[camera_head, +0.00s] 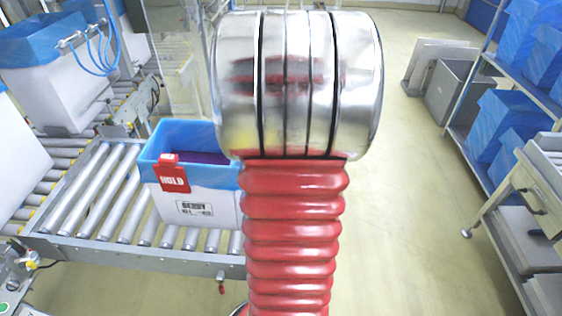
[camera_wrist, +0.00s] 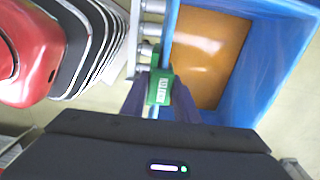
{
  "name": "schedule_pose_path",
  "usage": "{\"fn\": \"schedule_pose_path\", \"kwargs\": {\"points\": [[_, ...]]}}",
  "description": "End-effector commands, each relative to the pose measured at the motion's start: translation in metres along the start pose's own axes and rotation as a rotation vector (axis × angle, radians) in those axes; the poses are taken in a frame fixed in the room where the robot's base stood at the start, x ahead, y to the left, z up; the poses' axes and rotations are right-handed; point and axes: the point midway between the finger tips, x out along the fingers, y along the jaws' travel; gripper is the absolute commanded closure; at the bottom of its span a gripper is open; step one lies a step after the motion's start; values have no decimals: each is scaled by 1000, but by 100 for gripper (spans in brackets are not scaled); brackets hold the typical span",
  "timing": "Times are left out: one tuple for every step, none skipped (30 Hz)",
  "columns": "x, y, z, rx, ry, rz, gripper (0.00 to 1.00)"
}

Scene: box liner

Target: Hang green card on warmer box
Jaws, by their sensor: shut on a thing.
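In the wrist view my gripper (camera_wrist: 160,92) is shut on a small green card (camera_wrist: 159,87) with white lettering. The card overlaps the left rim of a box with a blue liner (camera_wrist: 238,65) and an orange product (camera_wrist: 207,52) inside. I cannot tell whether the card straddles the rim or only touches it. In the head view a white box with a blue liner (camera_head: 185,135) and purple contents (camera_head: 205,158) stands on the conveyor. A red HOLD card (camera_head: 172,174) hangs on its front rim. My arm hides the gripper, green card and orange-filled box there.
The roller conveyor (camera_head: 95,200) runs under the purple-filled box. More blue-lined white boxes (camera_head: 60,80) stand at the far left. A shelf rack with blue bins (camera_head: 505,120) is at the right. The floor (camera_head: 400,200) between is clear.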

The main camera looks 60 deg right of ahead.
Motion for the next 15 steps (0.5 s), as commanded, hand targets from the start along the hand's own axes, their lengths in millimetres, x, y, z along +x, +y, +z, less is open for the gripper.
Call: {"fn": "schedule_pose_path", "kwargs": {"points": [[1,0,0,0,0,1,87],[2,0,0,0,0,1,87],[2,0,0,0,0,0,87],[2,0,0,-1,0,0,87],[2,0,0,-1,0,0,87],[2,0,1,-1,0,0,87],[2,0,1,-1,0,0,87],[2,0,1,-1,0,0,87],[2,0,1,-1,0,0,87],[2,0,1,-1,0,0,87],[2,0,1,-1,0,0,71],[2,0,1,-1,0,0,68],[2,0,1,-1,0,0,66],[2,0,1,-1,0,0,64],[2,0,1,-1,0,0,61]]}}
